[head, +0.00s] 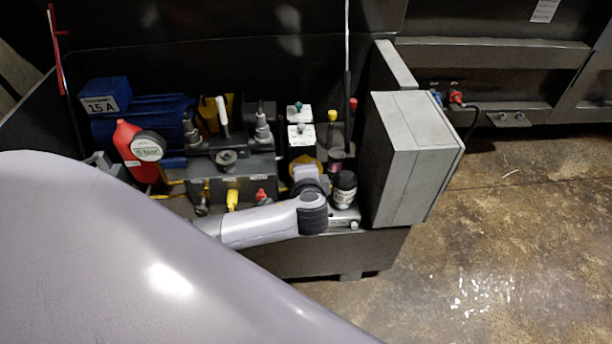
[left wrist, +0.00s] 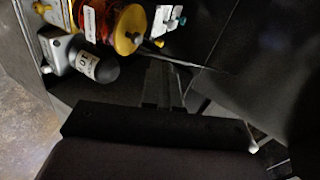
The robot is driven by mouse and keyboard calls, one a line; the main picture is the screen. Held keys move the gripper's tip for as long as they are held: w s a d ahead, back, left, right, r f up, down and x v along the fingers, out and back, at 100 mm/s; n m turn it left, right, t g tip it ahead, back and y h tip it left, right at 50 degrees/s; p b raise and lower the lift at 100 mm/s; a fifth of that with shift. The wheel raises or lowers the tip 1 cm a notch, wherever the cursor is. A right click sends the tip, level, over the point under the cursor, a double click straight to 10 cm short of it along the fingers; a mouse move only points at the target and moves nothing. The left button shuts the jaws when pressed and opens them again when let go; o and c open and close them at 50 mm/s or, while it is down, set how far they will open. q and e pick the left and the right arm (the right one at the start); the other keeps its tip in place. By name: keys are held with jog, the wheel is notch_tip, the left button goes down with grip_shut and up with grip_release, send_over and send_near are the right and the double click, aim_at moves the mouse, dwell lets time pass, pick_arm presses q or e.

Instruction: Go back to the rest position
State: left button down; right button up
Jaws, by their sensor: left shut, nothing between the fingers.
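My left arm (head: 260,225) reaches in from the lower left in the head view. Its wrist is over the front edge of the compactor's hydraulic unit (head: 230,188). The fingers are hard to make out in the head view. In the left wrist view my left gripper (left wrist: 160,78) is dark, shut and empty. It is near a black-capped cylinder (left wrist: 97,66) and a yellow and copper-coloured part (left wrist: 127,25); I cannot tell whether it touches anything. My right gripper is not in view.
A grey box (head: 400,155) stands right of the unit. A red bottle (head: 128,150), a blue 15 A box (head: 105,95) and several valves crowd the unit. A tall thin rod rises behind. Brown floor (head: 500,240) at the right is clear.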

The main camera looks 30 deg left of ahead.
pick_arm(q)
jog(key=s+d+f+n+g+h, duration=0.1)
jog(key=s+d+f+n+h, duration=0.1)
jog(key=s+d+f+h, duration=0.5)
jog(key=s+d+f+n+g+h, duration=0.1)
jog(key=s+d+f+n+h, duration=0.3)
jog(key=s, duration=0.6)
jog(key=shift+n+t+y, duration=0.7)
jog(key=shift+n+t, duration=0.1)
jog(key=shift+t, duration=0.1)
jog(key=s, duration=0.1)
jog(key=s+a+r, duration=0.1)
jog(key=s, duration=0.1)
jog(key=s+a+r, duration=0.1)
jog(key=s, duration=0.1)
jog(key=shift+r, duration=0.2)
